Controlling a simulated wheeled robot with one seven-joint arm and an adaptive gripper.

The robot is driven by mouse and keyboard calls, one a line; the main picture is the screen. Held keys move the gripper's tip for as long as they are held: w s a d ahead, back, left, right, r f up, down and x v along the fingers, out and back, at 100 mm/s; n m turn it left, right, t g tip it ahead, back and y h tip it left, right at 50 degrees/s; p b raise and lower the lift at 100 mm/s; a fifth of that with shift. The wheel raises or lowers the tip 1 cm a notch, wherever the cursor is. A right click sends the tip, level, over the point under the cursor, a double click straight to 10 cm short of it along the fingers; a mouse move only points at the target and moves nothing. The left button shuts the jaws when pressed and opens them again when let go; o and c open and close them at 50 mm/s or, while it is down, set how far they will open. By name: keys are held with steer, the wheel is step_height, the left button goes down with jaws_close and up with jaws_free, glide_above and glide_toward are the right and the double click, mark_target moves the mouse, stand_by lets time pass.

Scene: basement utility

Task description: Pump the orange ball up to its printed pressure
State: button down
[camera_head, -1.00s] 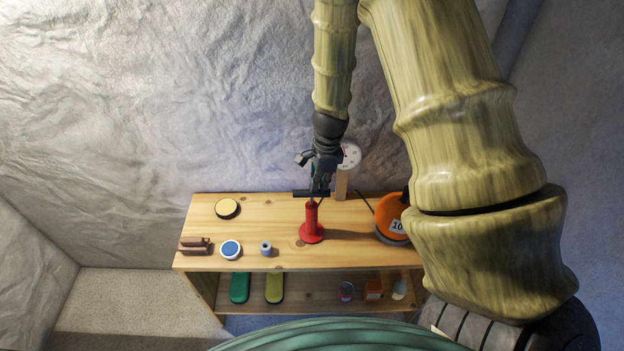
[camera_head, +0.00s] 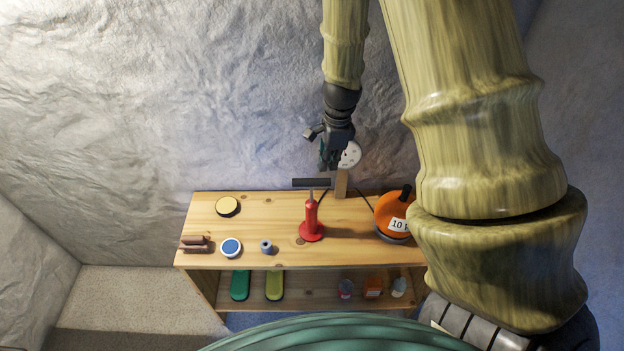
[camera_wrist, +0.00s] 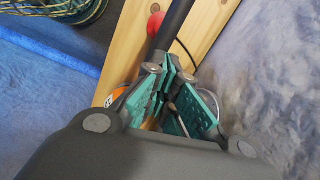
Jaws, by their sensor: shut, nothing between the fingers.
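The red pump (camera_head: 311,222) stands upright on the wooden bench top, with its black bar handle (camera_head: 305,182) raised on a thin rod. The orange ball (camera_head: 388,207) sits at the bench's right end, with a white label reading "10" and a cut-off letter; my arm partly covers it. A round white gauge (camera_head: 351,155) stands on a wooden post behind; its reading is too small to tell. My gripper (camera_head: 329,163) is shut and empty, above and right of the handle, apart from it. The wrist view shows its teal fingers (camera_wrist: 175,105) near the dark handle (camera_wrist: 172,25).
On the bench top (camera_head: 265,215) are a yellow-topped disc (camera_head: 227,207), a blue-topped tin (camera_head: 231,247), a small grey ring-shaped piece (camera_head: 266,247) and a brown block (camera_head: 195,244). The lower shelf holds green items and small containers. A rough wall stands close behind.

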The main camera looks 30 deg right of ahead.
mark_target(314, 179)
steer(key=shift+s+d+r, duration=0.1)
steer(key=shift+d+r, duration=0.05)
steer(key=shift+r, duration=1.05)
steer(key=shift+s+d+r, duration=0.1)
steer(key=shift+r, duration=1.1)
steer(key=shift+w, duration=0.1)
steer(key=shift+w+a+f+b, duration=0.1)
steer(key=shift+w+a, duration=0.1)
steer(key=shift+a, duration=0.35)
steer(key=shift+w+a+f+b, duration=0.15)
steer(key=shift+w+a, duration=0.1)
steer(key=shift+a, duration=0.35)
steer(key=shift+w+a+f+b, duration=0.1)
steer(key=shift+w+a, duration=0.1)
steer(key=shift+a, duration=0.35)
steer(key=shift+f, duration=0.1)
steer(key=f+b, duration=0.6)
steer(key=b, duration=0.1)
steer(key=shift+w+a+f, duration=0.1)
steer(key=shift+a+f, duration=0.2)
steer(key=shift+f, duration=0.1)
